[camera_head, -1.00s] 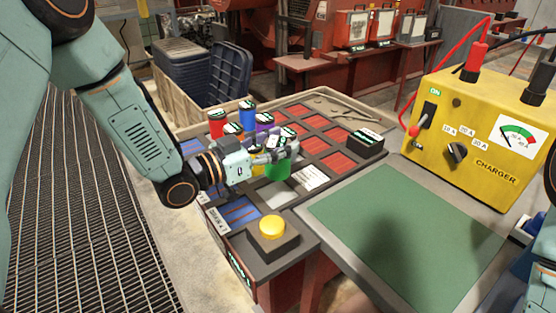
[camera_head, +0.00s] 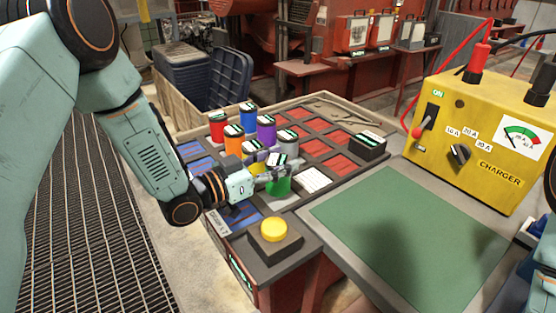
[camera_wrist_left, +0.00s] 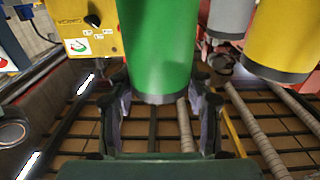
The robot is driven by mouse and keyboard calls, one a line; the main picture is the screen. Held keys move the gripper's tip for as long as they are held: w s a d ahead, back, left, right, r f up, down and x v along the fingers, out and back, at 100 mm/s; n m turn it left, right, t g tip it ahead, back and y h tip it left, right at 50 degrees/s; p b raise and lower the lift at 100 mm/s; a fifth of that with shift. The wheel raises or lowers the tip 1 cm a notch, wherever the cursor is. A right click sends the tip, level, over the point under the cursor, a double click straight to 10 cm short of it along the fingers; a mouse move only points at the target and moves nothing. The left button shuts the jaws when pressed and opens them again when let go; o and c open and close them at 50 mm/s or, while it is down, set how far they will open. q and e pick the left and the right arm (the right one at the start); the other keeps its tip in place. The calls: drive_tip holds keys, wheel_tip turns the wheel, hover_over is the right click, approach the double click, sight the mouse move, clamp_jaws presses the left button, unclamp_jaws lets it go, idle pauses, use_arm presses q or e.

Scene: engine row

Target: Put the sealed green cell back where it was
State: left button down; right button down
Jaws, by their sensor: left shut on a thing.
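The green cell (camera_head: 279,186) is upright in my left gripper (camera_head: 283,171), which is shut on it near its top. It is at the front of the group of cells, over the dark partitioned board (camera_head: 327,191). The head view does not show clearly whether its base touches the board. In the left wrist view the green cell (camera_wrist_left: 158,50) fills the middle, between the two fingers (camera_wrist_left: 160,108). A grey cell (camera_head: 288,143) stands just behind it, and a yellow cell (camera_head: 256,166) is partly hidden by the gripper. My right gripper is not in view.
Red (camera_head: 217,128), blue (camera_head: 248,117), orange (camera_head: 233,142) and purple (camera_head: 266,133) cells stand close behind. A yellow button (camera_head: 273,230) is in front. A black block (camera_head: 367,145), green mat (camera_head: 395,235) and yellow charger (camera_head: 480,145) are to the right. Several red compartments are empty.

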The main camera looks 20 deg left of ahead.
use_arm(q)
drive_tip(key=shift+s+d, duration=0.15)
drive_tip(key=shift+s, duration=0.1)
drive_tip(key=c, duration=0.6)
unclamp_jaws()
drive_tip(key=shift+f, duration=0.2)
drive_tip(key=shift+w+r+p, duration=0.1)
drive_tip(key=shift+r+p, duration=0.35)
drive_tip(key=shift+r, duration=0.15)
drive_tip(key=shift+p+v, duration=1.85)
drive_tip(key=shift+v, duration=4.1)
drive_tip(key=shift+r, duration=0.1)
